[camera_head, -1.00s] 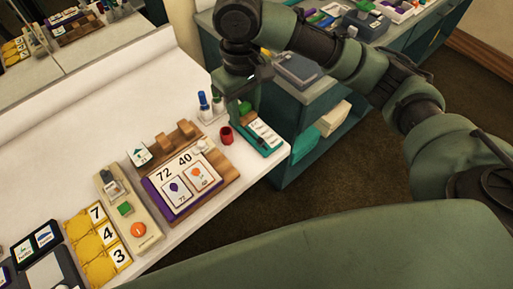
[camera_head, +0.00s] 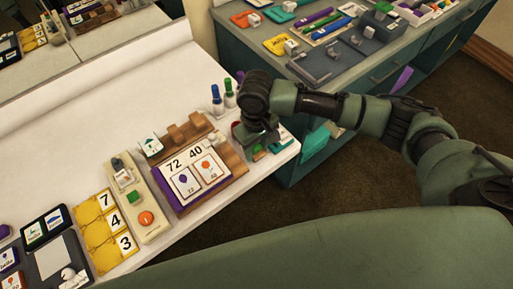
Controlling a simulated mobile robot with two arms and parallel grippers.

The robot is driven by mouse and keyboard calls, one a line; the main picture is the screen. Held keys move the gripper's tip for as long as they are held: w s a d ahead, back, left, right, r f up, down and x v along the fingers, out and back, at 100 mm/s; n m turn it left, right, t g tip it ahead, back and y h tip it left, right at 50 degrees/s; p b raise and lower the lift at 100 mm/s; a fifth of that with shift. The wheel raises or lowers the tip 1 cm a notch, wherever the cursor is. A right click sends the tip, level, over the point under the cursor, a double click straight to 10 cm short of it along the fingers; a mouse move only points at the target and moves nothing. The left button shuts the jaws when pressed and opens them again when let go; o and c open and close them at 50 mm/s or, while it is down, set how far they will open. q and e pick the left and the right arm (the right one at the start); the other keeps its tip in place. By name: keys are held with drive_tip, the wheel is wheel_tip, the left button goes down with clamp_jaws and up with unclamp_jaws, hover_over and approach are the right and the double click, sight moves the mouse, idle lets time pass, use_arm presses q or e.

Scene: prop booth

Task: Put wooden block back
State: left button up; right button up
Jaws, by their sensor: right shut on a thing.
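My right gripper (camera_head: 258,147) is low over the right front corner of the white table, pointing down beside the wooden rack. It is shut on a small brownish piece (camera_head: 258,154), which looks like the wooden block and is mostly hidden by the fingers. A teal tray (camera_head: 281,146) lies there too, partly covered by the gripper. The wooden rack (camera_head: 232,162) stands to the left with cards marked 72 and 40 and a purple edge. My left gripper is not in view.
A beige panel (camera_head: 145,205) with green and orange buttons and a yellow number board (camera_head: 100,226) lie left. The table's back (camera_head: 110,120) is clear. A teal cabinet (camera_head: 300,60) holds props.

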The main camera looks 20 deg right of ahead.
sight(256, 146)
drive_tip(key=shift+f, duration=0.25)
drive_tip(key=shift+f, duration=0.1)
drive_tip(key=o, duration=0.9)
wheel_tip(256, 146, up, 12)
drive_tip(key=shift+r, duration=0.15)
drive_tip(key=shift+a, duration=0.1)
